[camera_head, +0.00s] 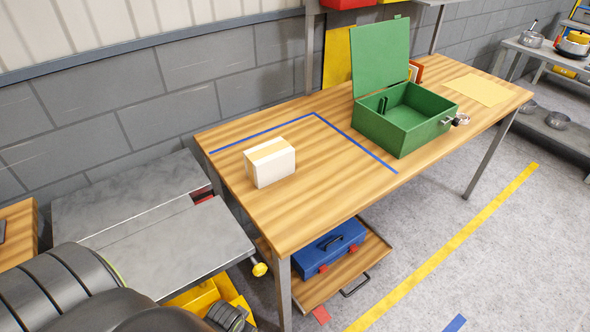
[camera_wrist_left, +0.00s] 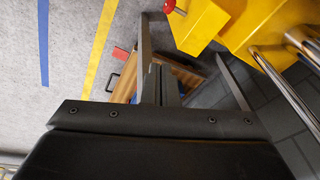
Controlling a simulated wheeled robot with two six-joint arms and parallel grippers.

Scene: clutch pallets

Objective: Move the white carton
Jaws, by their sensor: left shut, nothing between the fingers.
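The white carton (camera_head: 270,163) has a tan tape strip across its top. It sits upright on the left part of the wooden table (camera_head: 300,205), inside an area marked by blue tape (camera_head: 340,141). Nothing holds it. My left gripper (camera_wrist_left: 161,84) shows in the left wrist view, with its fingers together and empty. The carton does not show in that view. In the head view dark parts of my own arm fill the lower left, well apart from the carton. My right gripper is not in view.
An open green metal box (camera_head: 403,120) with its lid raised stands right of the tape. A yellow sheet (camera_head: 479,90) lies farther right. A blue toolbox (camera_head: 331,247) is on the shelf below. A grey metal bench (camera_head: 180,255) adjoins at left. The tabletop around the carton is clear.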

